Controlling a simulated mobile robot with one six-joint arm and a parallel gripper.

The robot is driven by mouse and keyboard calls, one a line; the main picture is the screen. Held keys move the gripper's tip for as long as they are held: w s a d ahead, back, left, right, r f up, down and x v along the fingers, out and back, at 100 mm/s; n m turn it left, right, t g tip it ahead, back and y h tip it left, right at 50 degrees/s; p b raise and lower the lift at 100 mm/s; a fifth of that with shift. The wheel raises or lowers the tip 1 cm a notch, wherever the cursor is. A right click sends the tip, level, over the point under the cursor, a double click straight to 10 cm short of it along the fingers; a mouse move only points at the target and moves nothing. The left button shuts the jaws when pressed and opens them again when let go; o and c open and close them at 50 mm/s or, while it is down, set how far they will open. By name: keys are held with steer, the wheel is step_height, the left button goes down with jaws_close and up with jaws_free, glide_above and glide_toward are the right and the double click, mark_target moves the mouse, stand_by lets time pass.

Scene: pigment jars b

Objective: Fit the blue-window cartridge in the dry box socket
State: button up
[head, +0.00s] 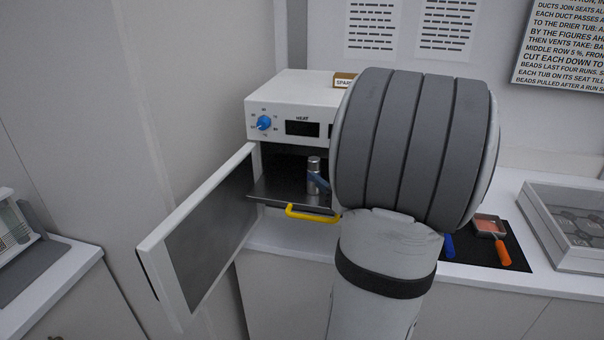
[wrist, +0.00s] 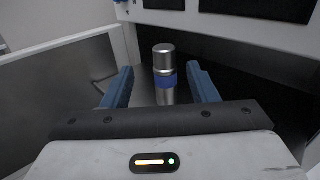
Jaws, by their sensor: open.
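A silver cylinder with a blue band, which looks like the blue-window cartridge (head: 314,163), stands upright on a dark pulled-out tray (head: 275,193) in the white heater box (head: 290,108). It also shows in the wrist view (wrist: 165,60). My gripper (wrist: 160,78) is open, with one blue finger on each side of the cylinder and gaps visible on both sides. I cannot make out the dry box socket.
The box's door (head: 200,235) hangs open at the left. A yellow handle (head: 312,214) is on the tray's front. Right of my arm are a dark mat (head: 515,257), an orange-handled scoop (head: 502,252) and a grey case (head: 560,262). A rack (head: 14,230) stands at far left.

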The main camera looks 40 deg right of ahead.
mark_target(314, 163)
steer(key=shift+w+d, duration=0.3)
steer(key=shift+d, duration=0.05)
steer(key=w+p, duration=0.1)
steer(key=w, duration=0.2)
steer(key=w+p, duration=0.1)
steer(key=w, duration=0.3)
steer(key=shift+d+f, duration=0.15)
steer(key=shift+f, duration=0.05)
steer(key=c, duration=1.1)
